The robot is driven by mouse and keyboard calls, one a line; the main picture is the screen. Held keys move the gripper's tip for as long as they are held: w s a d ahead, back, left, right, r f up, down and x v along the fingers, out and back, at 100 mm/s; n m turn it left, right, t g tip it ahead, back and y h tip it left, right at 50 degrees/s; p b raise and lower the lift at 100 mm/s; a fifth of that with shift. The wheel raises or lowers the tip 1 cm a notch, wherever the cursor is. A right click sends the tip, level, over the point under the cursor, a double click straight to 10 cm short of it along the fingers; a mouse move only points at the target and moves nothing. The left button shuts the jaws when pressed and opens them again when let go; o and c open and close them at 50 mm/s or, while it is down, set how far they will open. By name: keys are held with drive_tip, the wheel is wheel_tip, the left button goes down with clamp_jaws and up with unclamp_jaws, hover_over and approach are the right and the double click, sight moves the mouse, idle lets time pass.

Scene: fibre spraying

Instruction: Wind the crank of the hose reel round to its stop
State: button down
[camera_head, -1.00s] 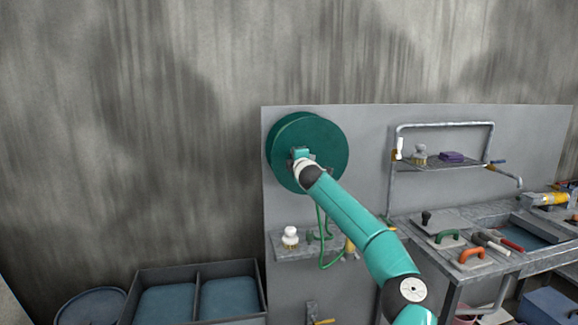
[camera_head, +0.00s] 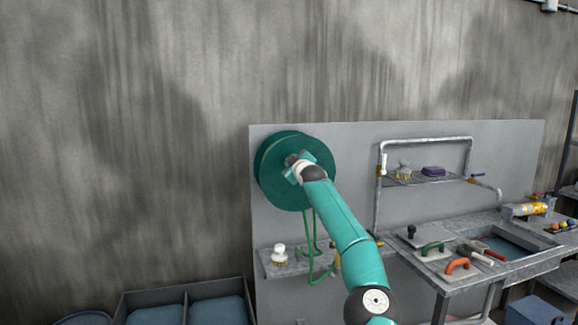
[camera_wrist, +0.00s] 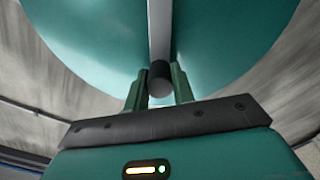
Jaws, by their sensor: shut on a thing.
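The hose reel (camera_head: 322,194) is a dark green drum on a grey panel. In the wrist view the reel (camera_wrist: 230,40) fills the upper part, with a grey crank arm (camera_wrist: 158,30) running down its face to a dark round handle (camera_wrist: 159,76). My gripper (camera_wrist: 158,88) has its two green fingers on either side of this handle, shut on it. In the head view my gripper (camera_head: 297,168) is in front of the reel's face and hides the crank. A green hose (camera_head: 311,240) hangs below the reel.
A small ledge below the reel holds a white-topped brush (camera_head: 279,255). At right stand a metal bench (camera_head: 450,270) with several tools and a wire shelf (camera_head: 428,178). Dark bins (camera_head: 185,292) stand low at left. The wall above is bare.

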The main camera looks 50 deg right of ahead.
drive_tip(key=shift+s+d+r+m, duration=0.1)
drive_tip(key=shift+s+d+m, duration=0.1)
drive_tip(key=shift+d+m, duration=0.15)
idle(0.3)
drive_tip(key=c, duration=1.3)
unclamp_jaws()
drive_tip(key=shift+o, duration=0.7)
drive_tip(key=shift+w+d, duration=0.1)
drive_tip(key=shift+d, duration=0.05)
drive_tip(key=shift+a, duration=0.25)
drive_tip(key=v, duration=1.4)
